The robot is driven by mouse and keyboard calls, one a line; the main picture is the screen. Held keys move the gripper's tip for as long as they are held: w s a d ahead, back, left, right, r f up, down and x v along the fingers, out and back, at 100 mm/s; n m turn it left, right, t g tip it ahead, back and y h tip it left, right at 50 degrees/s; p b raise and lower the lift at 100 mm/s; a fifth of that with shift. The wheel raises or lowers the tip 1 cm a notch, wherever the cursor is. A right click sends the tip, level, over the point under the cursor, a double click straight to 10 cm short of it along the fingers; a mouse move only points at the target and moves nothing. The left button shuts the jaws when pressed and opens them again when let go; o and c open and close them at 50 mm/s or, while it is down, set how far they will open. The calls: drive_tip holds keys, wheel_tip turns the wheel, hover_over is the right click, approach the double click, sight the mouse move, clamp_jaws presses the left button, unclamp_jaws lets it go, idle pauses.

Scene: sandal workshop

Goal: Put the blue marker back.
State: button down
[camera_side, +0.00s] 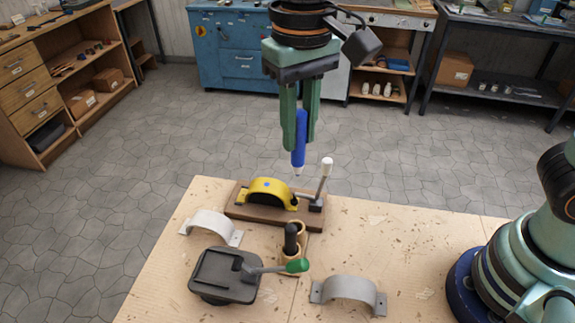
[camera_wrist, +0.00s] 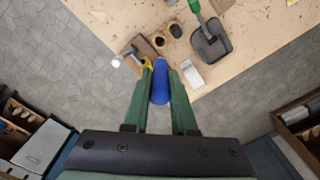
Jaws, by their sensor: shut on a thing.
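My gripper (camera_side: 300,142) is shut on the blue marker (camera_side: 299,138), held roughly upright, tip down, in the air above the far edge of the workbench. In the wrist view the blue marker (camera_wrist: 160,88) lies between the two green fingers. A wooden holder with two round cups (camera_side: 299,228) stands on the bench, below and nearer the camera than the marker. The cups (camera_wrist: 157,39) also show in the wrist view, apart from the marker.
A yellow arch on a wooden base (camera_side: 232,212) with a white-knobbed lever (camera_side: 326,168) stands below the marker, near the far edge. A dark grey plate tool (camera_side: 222,275) with a green-handled lever (camera_side: 296,266) and two grey brackets (camera_side: 350,290) surround the holder.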

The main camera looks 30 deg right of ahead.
sight(299, 160)
wheel_tip(299, 160, down, 18)
idle(0.5)
drive_tip(key=shift+f, duration=0.1)
drive_tip(key=c, duration=0.7)
unclamp_jaws()
wheel_tip(299, 160, up, 11)
drive_tip(key=shift+d+r, duration=0.1)
drive_tip(key=shift+r, duration=0.5)
drive_tip(key=d+r+t, duration=0.2)
drive_tip(key=d, duration=0.5)
drive_tip(key=s+d+r+t, duration=0.1)
drive_tip(key=d, duration=0.7)
drive_tip(key=s+d+r+t, duration=0.1)
drive_tip(key=d+r+t, duration=0.1)
drive_tip(key=d, duration=0.5)
drive_tip(key=shift+d+r+t, duration=0.25)
drive_tip(key=shift+r+t, duration=0.05)
